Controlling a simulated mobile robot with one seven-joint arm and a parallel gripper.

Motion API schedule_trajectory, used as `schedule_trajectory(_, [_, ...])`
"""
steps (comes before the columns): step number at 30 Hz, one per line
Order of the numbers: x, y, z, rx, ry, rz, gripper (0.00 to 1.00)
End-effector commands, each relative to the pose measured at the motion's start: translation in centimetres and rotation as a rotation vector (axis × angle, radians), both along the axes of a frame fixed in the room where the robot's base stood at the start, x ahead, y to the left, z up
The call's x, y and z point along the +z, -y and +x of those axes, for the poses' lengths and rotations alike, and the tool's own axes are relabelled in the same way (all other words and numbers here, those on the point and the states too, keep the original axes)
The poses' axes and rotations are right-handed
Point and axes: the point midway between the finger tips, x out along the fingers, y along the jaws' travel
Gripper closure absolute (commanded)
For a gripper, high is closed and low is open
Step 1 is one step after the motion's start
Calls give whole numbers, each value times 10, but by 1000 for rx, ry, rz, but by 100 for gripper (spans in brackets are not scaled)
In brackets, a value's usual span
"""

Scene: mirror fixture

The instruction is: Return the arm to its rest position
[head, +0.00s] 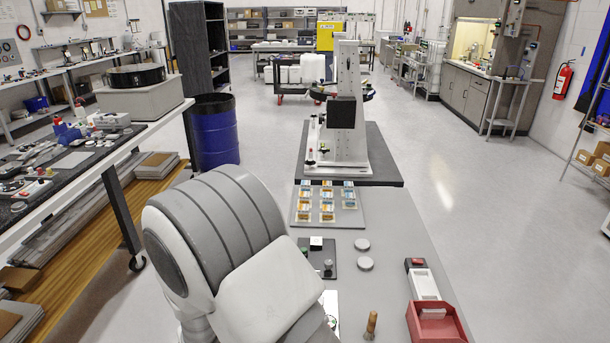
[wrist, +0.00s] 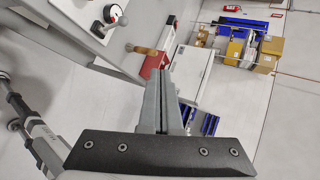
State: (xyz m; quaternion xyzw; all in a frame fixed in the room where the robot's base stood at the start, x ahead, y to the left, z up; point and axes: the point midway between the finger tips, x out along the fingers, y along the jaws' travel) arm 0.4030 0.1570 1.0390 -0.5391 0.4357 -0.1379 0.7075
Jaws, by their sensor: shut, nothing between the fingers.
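My gripper (wrist: 166,76) shows in the wrist view with its two grey fingers together and nothing between them. Its fingertips appear close to a wooden-handled tool (wrist: 141,50) and a red bin (wrist: 153,66) in that picture, with no contact that I can make out. In the head view, my arm's large grey and white links fill the lower left-middle, and the gripper itself is hidden or out of frame. The mirror fixture, a white upright post (head: 347,120) with a black square block (head: 341,112), stands on a dark base at the far end of the table.
The grey table (head: 390,240) holds a tray of coloured slides (head: 350,214), two pale discs, the wooden-handled tool (head: 371,325) and the red bin (head: 436,329). A cluttered bench (head: 80,165) and blue drum (head: 214,140) stand left. Floor right of the table is clear.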

Motion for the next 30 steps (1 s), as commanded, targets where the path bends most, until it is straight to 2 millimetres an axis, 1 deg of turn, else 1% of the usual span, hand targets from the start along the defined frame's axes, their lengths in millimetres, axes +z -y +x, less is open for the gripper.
schedule_trajectory(1, [17,14,1,-106,57,87,100])
schedule_trajectory(6, [60,57,-9,-479,264,368,100])
schedule_trajectory(11, [95,92,-27,-833,474,607,100])
schedule_trajectory(15, [121,116,-46,-1146,667,801,100])
schedule_trajectory(21, [154,141,-76,-1598,951,1053,100])
schedule_trajectory(25, [174,151,-95,-1896,1135,1202,100])
schedule_trajectory(30, [198,158,-118,-2294,1365,1378,100])
